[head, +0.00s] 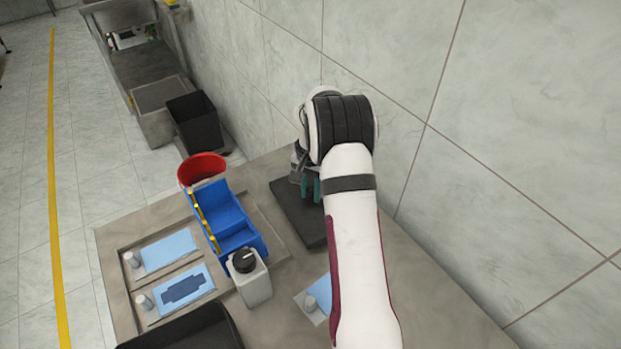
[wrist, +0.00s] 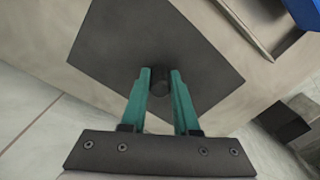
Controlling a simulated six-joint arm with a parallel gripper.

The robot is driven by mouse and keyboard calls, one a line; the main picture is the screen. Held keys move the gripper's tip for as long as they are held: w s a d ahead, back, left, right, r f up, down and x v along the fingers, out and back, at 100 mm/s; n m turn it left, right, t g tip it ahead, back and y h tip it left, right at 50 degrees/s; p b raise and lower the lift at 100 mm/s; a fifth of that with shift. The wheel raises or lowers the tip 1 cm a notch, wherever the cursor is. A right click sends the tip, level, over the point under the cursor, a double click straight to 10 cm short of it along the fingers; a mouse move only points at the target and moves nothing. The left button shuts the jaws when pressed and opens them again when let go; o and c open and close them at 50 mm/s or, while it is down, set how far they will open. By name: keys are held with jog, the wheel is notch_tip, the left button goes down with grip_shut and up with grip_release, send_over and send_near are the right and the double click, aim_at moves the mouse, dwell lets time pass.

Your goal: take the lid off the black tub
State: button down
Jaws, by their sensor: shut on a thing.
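A flat dark square lid (head: 297,215) is at the back of the table near the wall, partly hidden by my arm. In the wrist view the lid (wrist: 140,35) fills the middle, with a short dark round knob (wrist: 159,84) at its centre. My gripper (wrist: 160,76) has its green fingers shut on this knob. In the head view my gripper (head: 309,188) is mostly behind the arm. I cannot tell whether the lid touches the table or hangs just above it. A black tub (head: 190,334) at the front edge looks open on top and is cut off by the frame.
A blue bin (head: 222,212), a red round container (head: 202,168) and a white bottle with a black cap (head: 251,283) stand left of my arm. Light blue panels (head: 168,251) with small pale cylinders lie further left. The tiled wall (head: 480,110) is close on the right.

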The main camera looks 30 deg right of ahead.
jog(key=shift+f, duration=0.95)
jog(key=c, duration=0.6)
grip_release()
jog(key=shift+o, duration=0.3)
jog(key=o, duration=0.4)
jog(key=shift+c, duration=0.2)
jog(key=shift+r, duration=0.1)
notch_tip(320, 180, up, 10)
jog(key=shift+f, duration=0.1)
